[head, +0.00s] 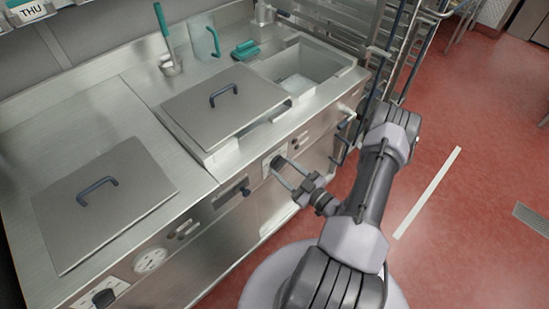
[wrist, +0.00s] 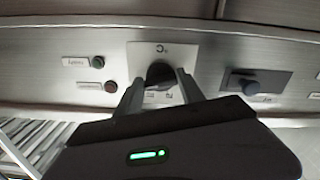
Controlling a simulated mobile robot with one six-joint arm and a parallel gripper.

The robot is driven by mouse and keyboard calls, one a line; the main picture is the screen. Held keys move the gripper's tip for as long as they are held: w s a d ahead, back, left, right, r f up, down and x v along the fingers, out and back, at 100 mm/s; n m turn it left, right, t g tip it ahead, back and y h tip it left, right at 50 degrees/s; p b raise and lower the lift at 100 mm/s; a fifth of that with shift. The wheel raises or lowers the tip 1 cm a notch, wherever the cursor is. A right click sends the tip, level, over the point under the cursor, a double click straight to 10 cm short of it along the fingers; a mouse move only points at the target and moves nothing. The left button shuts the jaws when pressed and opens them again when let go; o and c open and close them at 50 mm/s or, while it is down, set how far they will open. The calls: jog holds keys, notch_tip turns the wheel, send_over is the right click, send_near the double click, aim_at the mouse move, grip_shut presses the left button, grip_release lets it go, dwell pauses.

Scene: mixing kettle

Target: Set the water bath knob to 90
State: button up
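A dark round knob (wrist: 160,73) on a pale plate with small markings sits on the steel front panel; the markings are too small to read. In the head view this knob (head: 276,160) is partly covered by my gripper. My gripper (head: 286,170) reaches the panel from the right, its fingers spread. In the wrist view the fingers of my gripper (wrist: 161,84) stand on either side of the knob, with the knob between them. Whether a finger touches it I cannot tell. Another dark knob (head: 103,298) is at the lower left of the panel.
A blue-grey knob (wrist: 250,88) sits to the right of the plate, and green and red buttons (wrist: 98,62) to the left. Steel lids (head: 103,200) with handles cover the counter. A wire rack (head: 385,50) stands behind my arm. Red floor (head: 470,190) is clear at right.

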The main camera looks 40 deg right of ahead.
jog(key=o, duration=0.5)
jog(key=s, duration=0.7)
jog(key=shift+d, duration=0.3)
